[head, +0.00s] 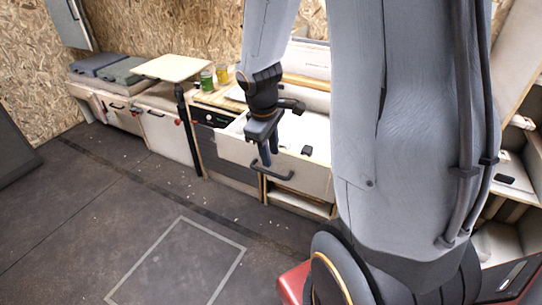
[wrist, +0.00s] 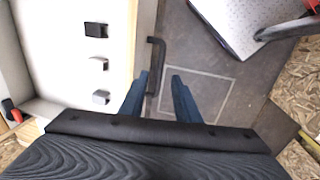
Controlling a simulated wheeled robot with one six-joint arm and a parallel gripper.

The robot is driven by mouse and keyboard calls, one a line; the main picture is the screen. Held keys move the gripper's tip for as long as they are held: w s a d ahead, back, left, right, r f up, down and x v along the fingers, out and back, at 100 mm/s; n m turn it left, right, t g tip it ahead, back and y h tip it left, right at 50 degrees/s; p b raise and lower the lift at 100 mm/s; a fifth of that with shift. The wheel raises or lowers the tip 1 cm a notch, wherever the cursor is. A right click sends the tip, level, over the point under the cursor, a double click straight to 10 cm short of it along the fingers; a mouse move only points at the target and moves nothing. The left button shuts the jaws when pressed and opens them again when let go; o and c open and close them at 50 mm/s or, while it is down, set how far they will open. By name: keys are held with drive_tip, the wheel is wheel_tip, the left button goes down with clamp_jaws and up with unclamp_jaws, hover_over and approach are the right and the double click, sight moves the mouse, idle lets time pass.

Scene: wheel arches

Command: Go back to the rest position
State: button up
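My gripper (head: 265,158) points down just above the front of a pulled-out white drawer (head: 310,172), by its dark handle (head: 272,173). In the wrist view its two blue fingers (wrist: 160,78) stand apart with nothing clamped between them. The dark handle (wrist: 156,62) shows in the gap between the fingertips, nearer the left finger; whether they touch cannot be told. My arm is bent, with its upper link filling the right of the head view.
Small dark and grey pieces (wrist: 98,63) lie in the drawer. A green can (head: 207,80) and a yellow can (head: 222,74) stand on the counter behind. More cabinets (head: 165,132) line the left. The dark floor (head: 120,215) in front is clear.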

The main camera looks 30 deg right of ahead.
idle(0.4)
drive_tip(key=s+a+r+m+y, duration=0.1)
drive_tip(key=s+a+r+m, duration=0.2)
drive_tip(key=s+a+m, duration=0.3)
drive_tip(key=s+a, duration=0.4)
drive_tip(key=s, duration=0.1)
drive_tip(key=shift+r+m+g+y, duration=0.35)
drive_tip(key=shift+m+g+y, duration=0.05)
drive_tip(key=shift+a, duration=0.1)
idle(0.3)
